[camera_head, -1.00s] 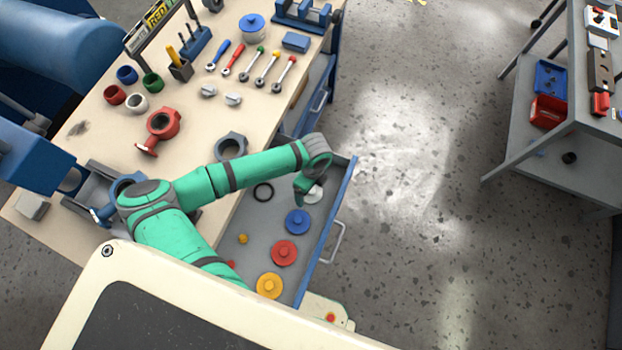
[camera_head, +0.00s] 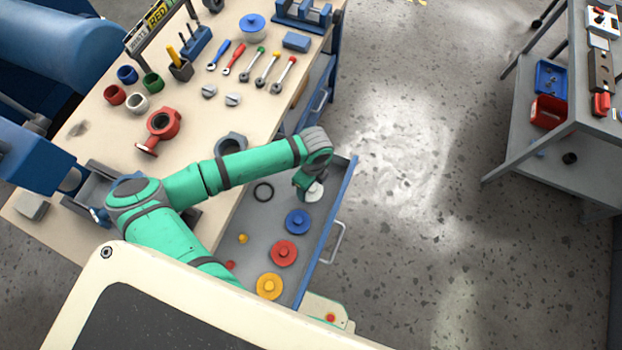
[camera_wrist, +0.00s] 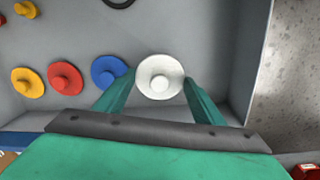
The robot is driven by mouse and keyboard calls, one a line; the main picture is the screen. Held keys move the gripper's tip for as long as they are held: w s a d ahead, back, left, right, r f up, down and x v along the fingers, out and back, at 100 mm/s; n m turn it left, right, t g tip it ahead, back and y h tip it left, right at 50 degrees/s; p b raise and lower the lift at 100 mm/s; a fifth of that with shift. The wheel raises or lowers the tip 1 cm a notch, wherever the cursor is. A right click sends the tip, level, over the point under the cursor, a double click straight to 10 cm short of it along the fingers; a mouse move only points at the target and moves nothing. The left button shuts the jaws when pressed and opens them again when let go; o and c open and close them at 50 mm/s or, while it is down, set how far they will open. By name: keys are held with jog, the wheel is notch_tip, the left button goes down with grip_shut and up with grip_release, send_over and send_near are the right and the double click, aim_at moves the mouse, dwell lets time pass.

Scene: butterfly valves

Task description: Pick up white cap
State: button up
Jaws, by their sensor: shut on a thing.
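The white cap (camera_wrist: 160,78) is a round disc with a raised middle knob. In the wrist view it sits between the two green fingers of my gripper (camera_wrist: 158,90), which are shut on it. In the head view the white cap (camera_head: 315,192) shows partly beneath my gripper (camera_head: 303,184), at the far right part of the open drawer (camera_head: 330,222). My wrist hides part of the cap there. I cannot tell whether the cap touches the drawer floor.
In the drawer lie a blue cap (camera_head: 297,222), a red cap (camera_head: 284,253), a yellow cap (camera_head: 269,286) and a black ring (camera_head: 263,192). The drawer walls stand close around my gripper. The workbench (camera_head: 195,120) holds tools and valve parts. Open floor lies to the right.

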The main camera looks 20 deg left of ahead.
jog(key=s+r, duration=1.2)
jog(key=s, duration=0.1)
jog(key=shift+s+d, duration=0.2)
jog(key=shift+d, duration=0.25)
